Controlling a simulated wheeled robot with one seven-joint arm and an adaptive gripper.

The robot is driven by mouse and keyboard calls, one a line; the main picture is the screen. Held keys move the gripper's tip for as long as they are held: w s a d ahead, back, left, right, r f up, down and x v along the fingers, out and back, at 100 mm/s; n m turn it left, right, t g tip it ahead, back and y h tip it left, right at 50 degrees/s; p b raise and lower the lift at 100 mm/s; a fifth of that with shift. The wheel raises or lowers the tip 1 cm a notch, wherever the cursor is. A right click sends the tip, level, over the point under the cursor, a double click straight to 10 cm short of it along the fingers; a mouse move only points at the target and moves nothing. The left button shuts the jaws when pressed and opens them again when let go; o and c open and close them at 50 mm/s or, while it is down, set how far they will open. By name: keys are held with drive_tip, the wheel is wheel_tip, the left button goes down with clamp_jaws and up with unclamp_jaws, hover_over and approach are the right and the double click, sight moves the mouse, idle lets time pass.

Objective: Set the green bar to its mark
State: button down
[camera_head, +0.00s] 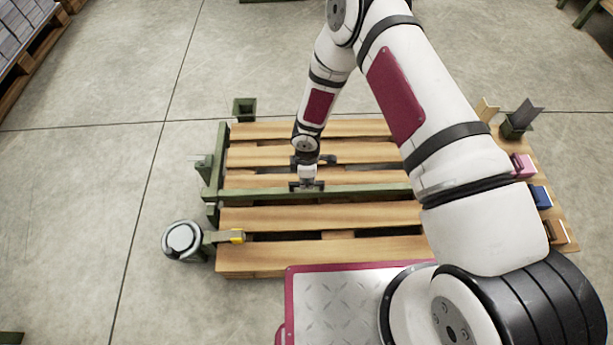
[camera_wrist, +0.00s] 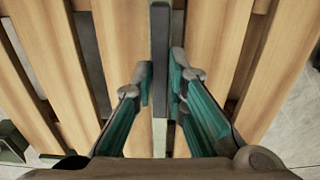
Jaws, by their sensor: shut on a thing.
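The green bar (camera_head: 370,190) lies across the wooden slats (camera_head: 330,219), running left to right in the head view. Its right part is hidden behind my arm. My gripper (camera_head: 306,185) points down over the slats and is shut on the bar left of the slats' middle. In the wrist view, the bar (camera_wrist: 160,40) runs up the middle, with one finger of my gripper (camera_wrist: 161,75) on each side of it. A green upright (camera_head: 215,165) stands at the slats' left edge, by the bar's left end. I cannot tell which spot is the bar's mark.
A round grey-topped device (camera_head: 182,240) with a yellow-tipped arm (camera_head: 237,236) stands at the front left. Pink (camera_head: 523,166), blue (camera_head: 541,196) and brown blocks (camera_head: 556,232) line the right edge. A green box (camera_head: 244,108) stands behind.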

drive_tip(key=c, duration=1.6)
unclamp_jaws()
wheel_tip(320, 180, up, 12)
